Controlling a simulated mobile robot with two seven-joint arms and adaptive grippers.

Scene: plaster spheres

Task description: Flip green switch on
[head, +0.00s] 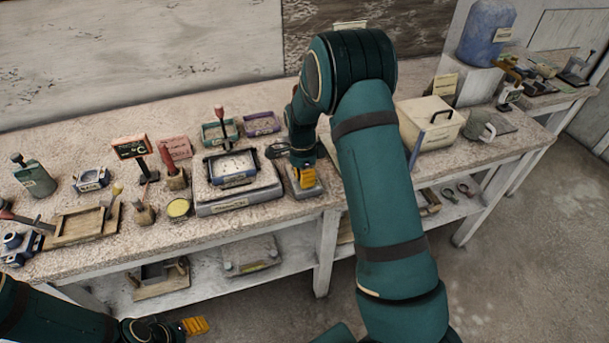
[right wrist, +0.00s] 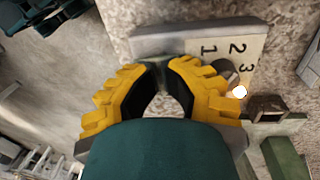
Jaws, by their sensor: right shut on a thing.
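My right gripper (head: 304,177) reaches down to a small grey box (head: 308,191) near the front edge of the workbench. In the right wrist view, my right gripper (right wrist: 165,68) has its yellow fingers drawn together at the edge of a pale panel (right wrist: 222,45) marked 1, 2 and 3. They are shut on a small part that the fingers hide. A dark knob and a glowing white lamp (right wrist: 240,91) sit beside the right finger. I cannot make out a green switch. My left gripper (head: 195,325) hangs low in front of the bench; its opening is unclear.
A grey scale-like device (head: 236,182) stands close left of my right gripper. A cream box (head: 430,122) stands to its right. Several tools and trays crowd the bench's left part. The floor (head: 530,240) in front at right is clear.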

